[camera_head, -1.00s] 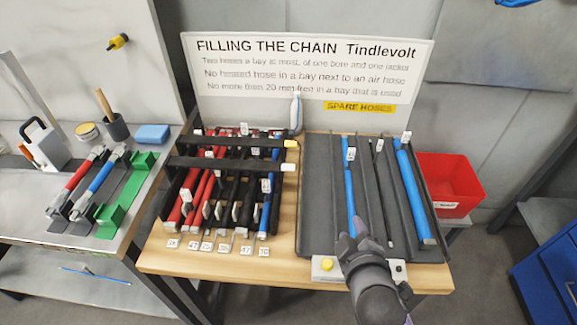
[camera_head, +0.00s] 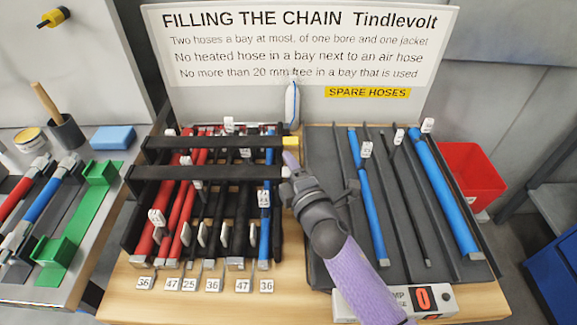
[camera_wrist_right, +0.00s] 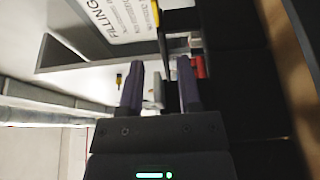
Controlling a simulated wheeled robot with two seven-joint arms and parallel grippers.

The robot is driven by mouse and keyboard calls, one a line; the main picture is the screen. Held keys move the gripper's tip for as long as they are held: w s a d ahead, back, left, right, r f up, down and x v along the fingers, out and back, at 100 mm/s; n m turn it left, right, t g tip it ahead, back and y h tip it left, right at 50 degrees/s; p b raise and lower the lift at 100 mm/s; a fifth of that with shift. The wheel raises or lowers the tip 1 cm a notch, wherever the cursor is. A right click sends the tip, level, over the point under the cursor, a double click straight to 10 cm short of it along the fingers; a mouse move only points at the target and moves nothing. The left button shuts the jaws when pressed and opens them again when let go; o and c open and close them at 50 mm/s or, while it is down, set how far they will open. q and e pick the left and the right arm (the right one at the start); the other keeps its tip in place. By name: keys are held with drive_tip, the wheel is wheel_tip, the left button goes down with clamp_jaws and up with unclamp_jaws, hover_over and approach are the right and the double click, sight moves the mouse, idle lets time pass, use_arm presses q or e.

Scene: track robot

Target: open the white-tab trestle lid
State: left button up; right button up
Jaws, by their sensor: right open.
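The white-tab lid is the nearer black bar (camera_head: 205,173) across the hose chain in the head view. It lies flat over the hoses. Its white tab (camera_head: 286,171) at the right end is partly hidden by my right gripper (camera_head: 291,163). That gripper is open and empty, with its purple fingertips close to the tab; I cannot tell whether they touch it. In the right wrist view the two fingers (camera_wrist_right: 160,80) stand apart, with a pale piece between and beyond them. The farther bar (camera_head: 215,146) has a yellow tab (camera_head: 291,142) and also lies flat. My left gripper is not in view.
A grey tray (camera_head: 318,225) with blue and black hoses lies right of the chain. A sign board (camera_head: 300,50) stands behind. A white counter box (camera_head: 395,300) sits at the front edge. A red bin (camera_head: 468,175) is at right, a green holder (camera_head: 70,225) at left.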

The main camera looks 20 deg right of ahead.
drive_tip(key=shift+w, duration=0.35)
clamp_jaws()
idle(0.4)
idle(0.4)
idle(0.5)
